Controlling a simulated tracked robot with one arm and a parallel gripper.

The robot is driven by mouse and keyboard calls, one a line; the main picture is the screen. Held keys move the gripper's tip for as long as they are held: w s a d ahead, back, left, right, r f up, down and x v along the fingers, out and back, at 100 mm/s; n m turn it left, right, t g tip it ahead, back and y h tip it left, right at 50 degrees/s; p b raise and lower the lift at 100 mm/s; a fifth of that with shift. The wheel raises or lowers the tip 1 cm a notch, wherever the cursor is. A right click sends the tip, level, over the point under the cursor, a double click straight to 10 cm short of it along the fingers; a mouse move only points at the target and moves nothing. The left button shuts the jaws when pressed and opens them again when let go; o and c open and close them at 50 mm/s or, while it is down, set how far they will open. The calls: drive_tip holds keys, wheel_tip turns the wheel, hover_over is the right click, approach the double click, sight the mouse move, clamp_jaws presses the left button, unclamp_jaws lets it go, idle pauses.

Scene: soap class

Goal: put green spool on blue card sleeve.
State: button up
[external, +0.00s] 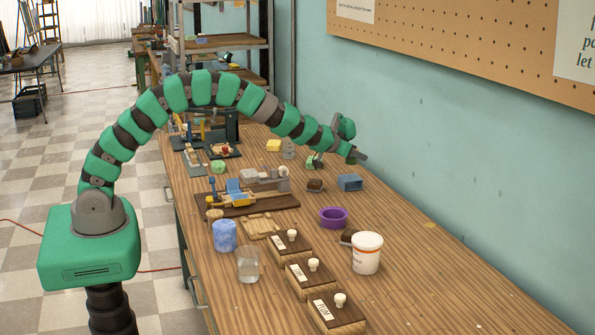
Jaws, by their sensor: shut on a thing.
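My gripper (354,153) is at the end of the green and dark arm, above the far right part of the table. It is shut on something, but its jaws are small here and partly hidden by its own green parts. A small green piece (315,160) shows just below and left of the wrist; it looks like the green spool, though its outline is unclear. The blue card sleeve (350,182) is a small, blue, box-like holder on the table, below my gripper in the picture and apart from it.
A small brown object (315,185) sits left of the sleeve. A purple bowl (333,217), white tub (367,253), blue cylinder (224,235), clear glass (248,264) and several wooden boxes with white knobs stand nearer. A light green piece (218,166) lies farther left. The right table strip is clear.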

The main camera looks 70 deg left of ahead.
sight(354, 176)
drive_tip(key=shift+f+b, duration=1.65)
drive_tip(key=shift+f, duration=0.7)
drive_tip(key=shift+f, duration=0.15)
drive_tip(key=o, duration=1)
drive_tip(key=shift+c, duration=0.2)
drive_tip(key=shift+r, duration=0.2)
drive_tip(key=v, duration=1.2)
drive_tip(key=shift+b, duration=0.45)
